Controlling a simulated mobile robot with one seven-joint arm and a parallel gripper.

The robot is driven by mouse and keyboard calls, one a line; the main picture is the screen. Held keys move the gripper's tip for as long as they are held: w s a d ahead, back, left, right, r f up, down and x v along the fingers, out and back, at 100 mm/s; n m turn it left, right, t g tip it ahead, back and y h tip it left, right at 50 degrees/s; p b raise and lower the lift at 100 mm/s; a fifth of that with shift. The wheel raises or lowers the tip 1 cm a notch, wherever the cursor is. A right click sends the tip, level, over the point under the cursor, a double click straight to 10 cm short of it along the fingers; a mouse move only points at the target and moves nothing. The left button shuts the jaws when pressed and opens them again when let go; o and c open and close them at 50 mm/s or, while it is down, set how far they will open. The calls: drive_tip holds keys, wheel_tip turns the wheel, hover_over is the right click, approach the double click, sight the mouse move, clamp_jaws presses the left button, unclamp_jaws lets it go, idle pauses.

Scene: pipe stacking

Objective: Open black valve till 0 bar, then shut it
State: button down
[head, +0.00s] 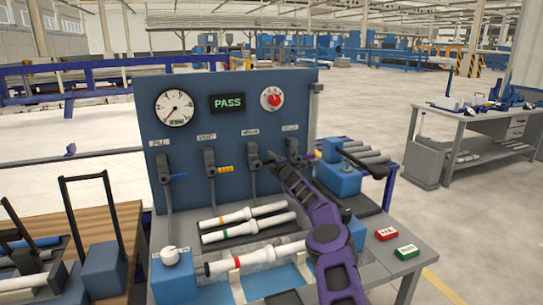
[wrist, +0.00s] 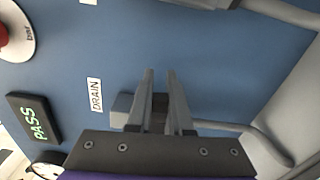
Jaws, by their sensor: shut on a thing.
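The drain valve (head: 253,157) is the third of the valves on the blue panel, below a small label. In the wrist view its grey body (wrist: 122,108) and the DRAIN label (wrist: 95,95) are next to my fingers. My gripper (head: 271,160) reaches it from the right. In the wrist view my gripper (wrist: 160,78) is shut on the dark valve handle (wrist: 159,112), mostly hidden between the fingers. The round pressure gauge (head: 174,108) is at the panel's upper left; its needle is too small to read surely. The display (head: 228,103) reads PASS in green.
A red knob (head: 271,98) sits right of the display. The blue-handled valve (head: 162,168) and yellow-handled valve (head: 210,163) stand to the left. White pipes (head: 240,218) lie on the bench below my arm.

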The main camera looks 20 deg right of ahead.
drive_tip(key=shift+f+m, duration=0.3)
drive_tip(key=shift+m, duration=0.3)
drive_tip(key=shift+f, duration=0.1)
drive_tip(key=c, duration=0.8)
unclamp_jaws()
